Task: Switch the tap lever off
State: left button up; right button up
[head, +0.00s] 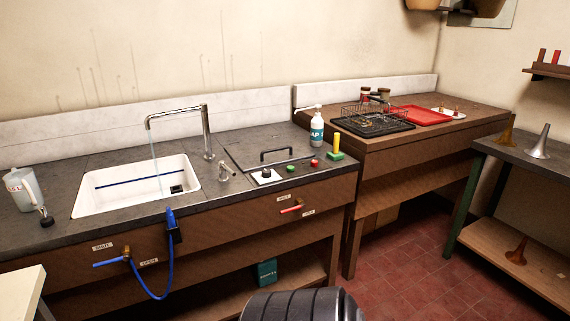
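A tall chrome tap (206,133) stands behind the white sink (130,204) in the grey counter. A thin stream of water (156,168) runs from its spout into the sink. A small metal fitting with a short handle (225,173), which looks like the tap lever, stands on the counter right of the sink. Its exact position is too small to tell. On the cabinet front are a blue-handled valve (112,262) with labels reading SHUT and OPEN, and a red-handled valve (291,209) between two small labels. Neither of my grippers is in view.
A blue hose (148,293) hangs on the cabinet front. A lidded hatch (270,144), a pump bottle (317,129) and a yellow-green block (336,146) are to the right. Red tiled floor (400,265) is free at the right.

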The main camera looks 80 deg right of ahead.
aim_at(222, 163)
jog(key=z, duration=2.15)
jog(key=i+z, duration=0.1)
jog(key=i+j, duration=0.05)
jog(key=i, duration=0.05)
